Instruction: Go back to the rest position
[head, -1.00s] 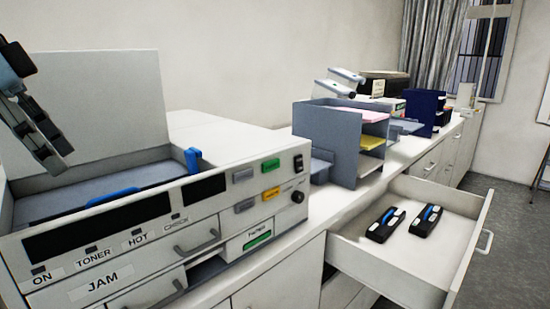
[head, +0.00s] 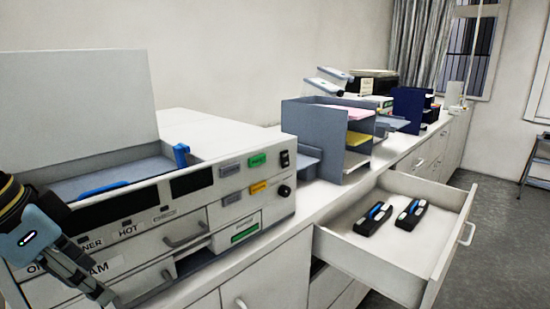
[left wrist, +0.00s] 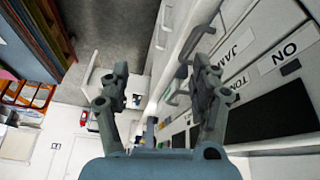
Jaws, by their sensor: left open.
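My left gripper (head: 98,292) is at the lower left of the head view, in front of the copier's label panel. In the left wrist view its two fingers (left wrist: 164,78) stand well apart with nothing between them. The white copier (head: 232,205) has its lid raised and a blue-grey tray (head: 112,178) on top. The gripper covers part of its ON and TONER labels. I cannot tell whether the gripper touches the panel. My right gripper is not in view.
An open drawer (head: 388,260) juts out at the right and holds two black staplers or punches (head: 374,218) (head: 411,217). A grey paper sorter (head: 318,138) stands on the counter behind it. Grey floor (head: 490,240) lies free at the right.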

